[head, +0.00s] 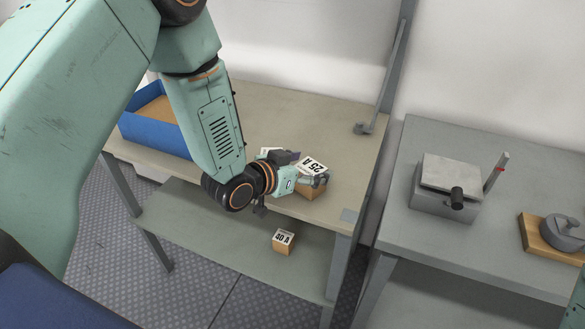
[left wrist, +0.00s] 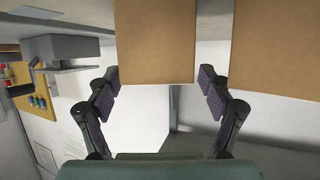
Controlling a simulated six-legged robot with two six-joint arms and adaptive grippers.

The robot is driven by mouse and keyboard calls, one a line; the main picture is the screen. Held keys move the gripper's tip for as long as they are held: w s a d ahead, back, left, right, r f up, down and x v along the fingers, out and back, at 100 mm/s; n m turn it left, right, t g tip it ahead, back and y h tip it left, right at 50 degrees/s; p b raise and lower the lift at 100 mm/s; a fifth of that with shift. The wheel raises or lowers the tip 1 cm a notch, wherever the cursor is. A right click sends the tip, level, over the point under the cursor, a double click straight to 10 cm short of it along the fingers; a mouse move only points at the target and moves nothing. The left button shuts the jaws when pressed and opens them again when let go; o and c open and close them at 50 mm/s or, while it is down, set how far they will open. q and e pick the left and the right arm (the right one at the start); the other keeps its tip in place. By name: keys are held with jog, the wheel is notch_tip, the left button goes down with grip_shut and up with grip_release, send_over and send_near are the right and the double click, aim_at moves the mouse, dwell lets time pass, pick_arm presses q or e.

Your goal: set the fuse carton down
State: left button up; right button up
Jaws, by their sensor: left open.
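A brown carton with a white label reading 25 A (head: 314,167) sits on the beige table near its front edge. My left gripper (head: 308,174) is at this carton and partly covers it. In the left wrist view the fingers (left wrist: 160,85) are spread, with a brown carton (left wrist: 155,42) between and just beyond their tips. A narrow gap shows at its right side; contact on the left is unclear. A second brown carton (left wrist: 285,50) lies outside the right finger. Another white label (head: 270,151) shows behind my gripper, mostly hidden. My right gripper is out of view.
A 40 A carton (head: 284,242) stands on the lower shelf (head: 215,238). A blue bin (head: 150,132) is on the table's left. The grey table (head: 420,243) at right holds a grey lidded device (head: 445,190) and a wooden block with a round grey part (head: 562,232).

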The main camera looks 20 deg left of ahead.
pick_arm(q)
jog(key=p+v, duration=0.2)
jog(key=v, duration=0.9)
jog(key=shift+s, duration=0.3)
jog(key=b+x, duration=0.2)
jog(key=x, duration=0.9)
jog(key=shift+w+d+f, duration=0.1)
jog(key=shift+w, duration=0.25)
jog(key=shift+w+f, duration=0.15)
jog(key=shift+f, duration=0.1)
